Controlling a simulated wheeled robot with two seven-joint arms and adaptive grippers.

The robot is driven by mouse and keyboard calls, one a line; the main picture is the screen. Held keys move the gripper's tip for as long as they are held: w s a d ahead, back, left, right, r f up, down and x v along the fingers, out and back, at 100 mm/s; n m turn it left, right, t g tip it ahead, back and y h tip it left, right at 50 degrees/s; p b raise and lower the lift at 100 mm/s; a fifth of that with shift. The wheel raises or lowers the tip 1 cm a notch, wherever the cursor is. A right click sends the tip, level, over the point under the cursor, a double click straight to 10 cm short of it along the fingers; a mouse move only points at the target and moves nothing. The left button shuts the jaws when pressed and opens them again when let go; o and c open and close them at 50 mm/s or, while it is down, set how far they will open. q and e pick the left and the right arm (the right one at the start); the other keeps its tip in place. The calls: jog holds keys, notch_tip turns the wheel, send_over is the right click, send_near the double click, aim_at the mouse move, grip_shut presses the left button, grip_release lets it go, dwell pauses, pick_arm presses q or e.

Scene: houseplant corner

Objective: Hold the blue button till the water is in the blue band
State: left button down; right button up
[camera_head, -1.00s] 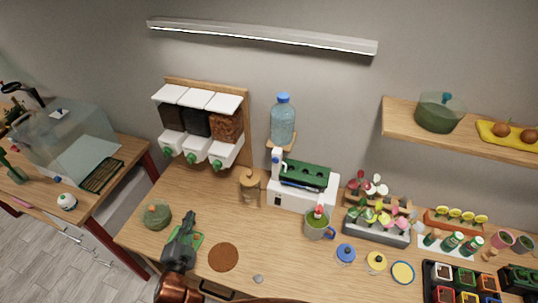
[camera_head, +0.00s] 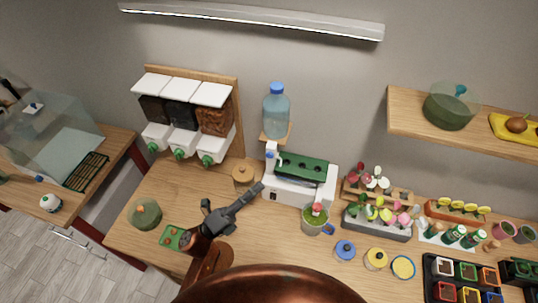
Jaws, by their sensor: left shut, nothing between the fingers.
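A water bottle (camera_head: 276,110) with a blue cap stands on a small wooden wall bracket, above a white dispenser unit (camera_head: 288,190) with a green-topped tray. My right gripper is not in view.
A cork-lidded jar (camera_head: 243,173) stands just behind my left gripper. Three white-lidded hoppers (camera_head: 183,115) hang on the wall. A flower planter (camera_head: 378,224) stands further right.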

aim_at(269, 156)
pick_arm(q)
jog(key=w+d+b, duration=0.2)
jog(key=w, duration=0.6)
jog(key=shift+w+d, duration=0.25)
jog(key=shift+d, duration=0.1)
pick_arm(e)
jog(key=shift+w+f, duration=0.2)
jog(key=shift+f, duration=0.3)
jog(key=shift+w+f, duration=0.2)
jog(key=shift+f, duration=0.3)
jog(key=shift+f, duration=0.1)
pick_arm(q)
jog(key=shift+w+d+b, duration=0.15)
jog(key=shift+w+b, duration=0.15)
jog(key=shift+w, duration=0.1)
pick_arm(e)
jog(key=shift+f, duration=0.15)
pick_arm(q)
jog(key=shift+w+d, duration=0.15)
jog(key=shift+w, duration=0.3)
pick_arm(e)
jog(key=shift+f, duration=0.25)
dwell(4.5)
